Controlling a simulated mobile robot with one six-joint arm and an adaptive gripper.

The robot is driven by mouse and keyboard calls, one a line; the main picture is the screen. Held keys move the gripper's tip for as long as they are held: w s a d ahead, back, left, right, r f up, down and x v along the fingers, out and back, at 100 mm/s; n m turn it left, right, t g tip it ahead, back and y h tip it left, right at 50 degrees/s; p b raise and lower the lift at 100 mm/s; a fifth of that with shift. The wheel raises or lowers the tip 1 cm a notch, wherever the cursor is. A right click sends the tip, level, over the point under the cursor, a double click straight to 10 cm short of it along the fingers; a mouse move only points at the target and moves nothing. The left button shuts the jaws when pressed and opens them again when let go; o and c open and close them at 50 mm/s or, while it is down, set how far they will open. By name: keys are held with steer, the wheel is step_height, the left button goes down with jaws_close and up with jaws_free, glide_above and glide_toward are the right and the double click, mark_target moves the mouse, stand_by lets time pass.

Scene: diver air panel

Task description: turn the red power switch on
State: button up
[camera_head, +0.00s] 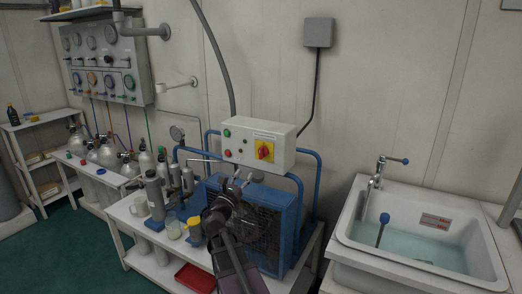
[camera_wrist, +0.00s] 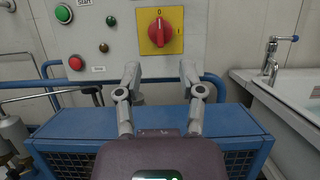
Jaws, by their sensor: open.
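The red power switch (camera_head: 264,151) is a rotary knob on a yellow square plate, on the front of a white control box (camera_head: 245,138). In the wrist view the red switch (camera_wrist: 160,32) stands upright, its grip pointing up towards a "0" mark. My gripper (camera_wrist: 160,72) is open and empty, its two fingers apart. In the wrist view the fingertips lie just below the yellow plate, one to each side of the knob's line, with no visible contact. In the head view my gripper (camera_head: 238,180) is below and left of the switch, partly hidden by my arm.
Green (camera_wrist: 64,13) and red (camera_wrist: 75,62) buttons sit left of the switch. A blue compressor (camera_head: 268,225) with blue pipes stands under the box. Cups, a jar (camera_head: 174,230) and cylinders crowd the left bench. A sink (camera_head: 420,240) is at right.

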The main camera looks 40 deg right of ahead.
mark_target(260, 150)
steer(key=p+x, duration=0.5)
steer(key=x, duration=0.8)
steer(key=shift+w+d, duration=0.25)
steer(key=shift+w, duration=0.05)
steer(key=shift+s+r, duration=0.1)
jaws_close()
